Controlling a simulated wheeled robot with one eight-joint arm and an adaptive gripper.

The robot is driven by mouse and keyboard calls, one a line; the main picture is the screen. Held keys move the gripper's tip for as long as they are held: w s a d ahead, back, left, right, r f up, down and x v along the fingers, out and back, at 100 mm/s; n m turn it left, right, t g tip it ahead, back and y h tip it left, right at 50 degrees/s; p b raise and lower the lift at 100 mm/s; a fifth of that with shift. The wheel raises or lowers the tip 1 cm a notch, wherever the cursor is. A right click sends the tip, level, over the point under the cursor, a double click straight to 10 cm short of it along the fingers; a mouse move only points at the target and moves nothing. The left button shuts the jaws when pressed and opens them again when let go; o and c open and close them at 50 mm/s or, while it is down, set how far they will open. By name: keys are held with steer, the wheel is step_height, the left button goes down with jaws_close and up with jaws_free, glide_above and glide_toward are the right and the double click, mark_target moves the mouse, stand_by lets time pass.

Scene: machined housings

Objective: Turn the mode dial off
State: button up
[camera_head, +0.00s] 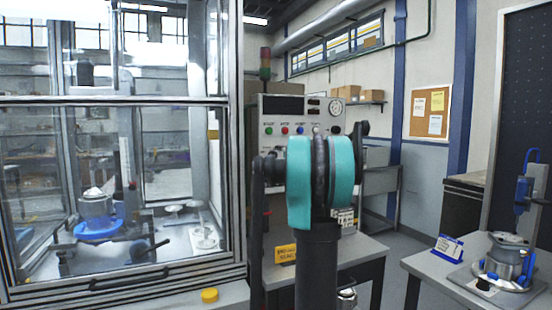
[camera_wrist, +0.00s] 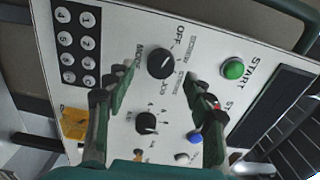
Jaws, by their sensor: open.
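The mode dial (camera_wrist: 161,62) is a round black knob on a pale control panel (camera_wrist: 115,22) in the wrist view. "OFF" and "MODE" are printed beside it, and I cannot tell for sure which mark its pointer meets. My gripper (camera_wrist: 158,80) is open, one finger on each side of the picture, with the dial just beyond and between the fingertips. Nothing is held, and I see no contact with the dial. In the head view the control panel (camera_head: 290,108) stands behind my teal arm, which hides my gripper and the dial.
A second black dial (camera_wrist: 146,122) shows between the fingers. A green START button (camera_wrist: 232,68) and a blue button (camera_wrist: 194,138) lie to the right, a keypad (camera_wrist: 77,45) to the left. A glazed enclosure (camera_head: 120,101) stands left, a workbench (camera_head: 440,287) right.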

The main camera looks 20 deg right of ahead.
steer(key=s, duration=0.9)
steer(key=shift+d, duration=0.15)
steer(key=shift+s, duration=0.15)
